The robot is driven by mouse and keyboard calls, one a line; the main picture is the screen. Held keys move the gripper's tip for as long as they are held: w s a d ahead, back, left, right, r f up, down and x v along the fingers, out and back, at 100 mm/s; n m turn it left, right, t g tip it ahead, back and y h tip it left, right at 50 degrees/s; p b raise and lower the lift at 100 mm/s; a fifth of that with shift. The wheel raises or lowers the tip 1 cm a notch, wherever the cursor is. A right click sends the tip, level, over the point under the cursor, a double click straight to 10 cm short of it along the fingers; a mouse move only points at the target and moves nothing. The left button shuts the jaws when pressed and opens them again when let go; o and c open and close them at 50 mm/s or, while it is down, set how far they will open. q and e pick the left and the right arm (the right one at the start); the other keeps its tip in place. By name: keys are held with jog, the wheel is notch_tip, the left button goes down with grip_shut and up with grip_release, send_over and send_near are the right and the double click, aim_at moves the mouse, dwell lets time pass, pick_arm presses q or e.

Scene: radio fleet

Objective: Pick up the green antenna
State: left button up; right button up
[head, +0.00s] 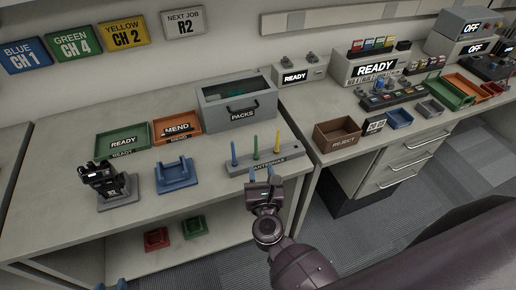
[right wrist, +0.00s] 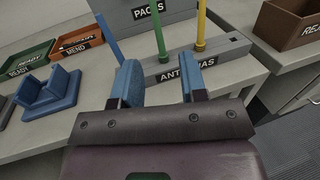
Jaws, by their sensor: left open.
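The green antenna (head: 255,147) stands upright in the middle of the grey holder marked ANTENNAS (head: 238,168), between a blue antenna (head: 234,153) and a yellow antenna (head: 277,143). In the right wrist view the green antenna (right wrist: 158,32) rises beyond my right gripper (right wrist: 161,84), lined up between its two blue fingers. My right gripper (head: 261,176) is open and empty, just in front of the holder; whether it touches the holder I cannot tell. Only the blue fingertips of my left gripper (head: 111,285) show at the bottom edge, away from the antennas.
A grey PACKS box (head: 210,103) stands behind the holder. Green READY (head: 123,138) and orange MEND (head: 176,127) trays, a blue cradle (head: 176,176) and a black radio (head: 106,180) on a stand are to the left. A brown REJECT bin (head: 337,135) is on the right counter.

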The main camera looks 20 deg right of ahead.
aim_at(256, 145)
jog(key=p+x, duration=0.1)
jog(key=x, duration=1)
jog(key=shift+a+p, duration=0.2)
jog(key=shift+p, duration=0.15)
grip_shut()
